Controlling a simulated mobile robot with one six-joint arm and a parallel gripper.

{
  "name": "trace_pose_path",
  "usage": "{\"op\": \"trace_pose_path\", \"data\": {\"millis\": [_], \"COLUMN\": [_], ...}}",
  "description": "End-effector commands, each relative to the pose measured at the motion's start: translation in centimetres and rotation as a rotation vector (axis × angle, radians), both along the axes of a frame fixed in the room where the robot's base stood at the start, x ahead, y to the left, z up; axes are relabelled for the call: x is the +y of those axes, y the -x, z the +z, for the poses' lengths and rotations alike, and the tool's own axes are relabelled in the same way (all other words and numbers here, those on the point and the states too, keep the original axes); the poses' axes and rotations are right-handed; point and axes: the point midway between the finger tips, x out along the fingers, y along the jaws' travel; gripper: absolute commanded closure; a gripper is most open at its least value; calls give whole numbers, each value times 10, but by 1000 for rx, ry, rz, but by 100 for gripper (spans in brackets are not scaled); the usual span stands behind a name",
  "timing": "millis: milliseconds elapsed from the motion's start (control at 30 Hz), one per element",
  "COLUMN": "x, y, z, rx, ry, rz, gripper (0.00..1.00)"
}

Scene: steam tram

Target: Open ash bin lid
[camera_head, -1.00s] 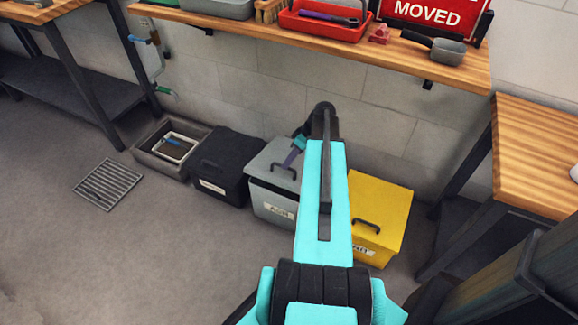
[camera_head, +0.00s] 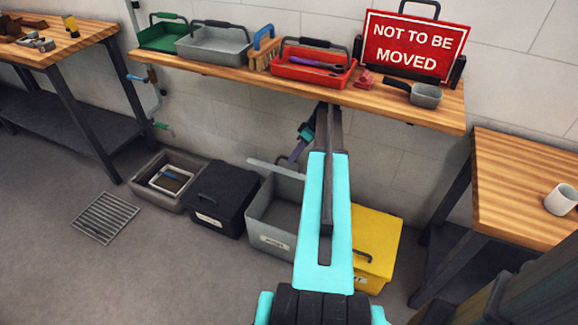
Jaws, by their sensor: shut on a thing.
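The grey ash bin (camera_head: 268,240) stands on the floor by the wall, with a small label on its front. Its lid (camera_head: 272,168) is raised, seen nearly edge-on along the back, and the bin's dark inside shows. My gripper (camera_head: 294,155) is at the raised lid, shut on its handle. The handle itself is hidden, and my arm covers the right part of the bin and lid.
A black bin (camera_head: 220,198) stands close on the left and a yellow bin (camera_head: 375,245) on the right, both lidded. A wooden shelf (camera_head: 300,90) with trays and a red sign (camera_head: 413,45) hangs above. The floor in front is clear.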

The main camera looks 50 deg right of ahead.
Motion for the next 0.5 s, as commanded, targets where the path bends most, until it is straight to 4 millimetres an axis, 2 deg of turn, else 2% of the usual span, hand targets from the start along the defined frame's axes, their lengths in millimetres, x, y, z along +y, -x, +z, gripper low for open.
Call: {"op": "trace_pose_path", "data": {"millis": [33,300,500], "x": [-20,-50,-65], "y": [-3,-14,-20], "z": [-6,4,9], "rx": [5,7,7], "ry": [26,25,24], "rz": [-11,-9,-8], "gripper": [100,100,100]}}
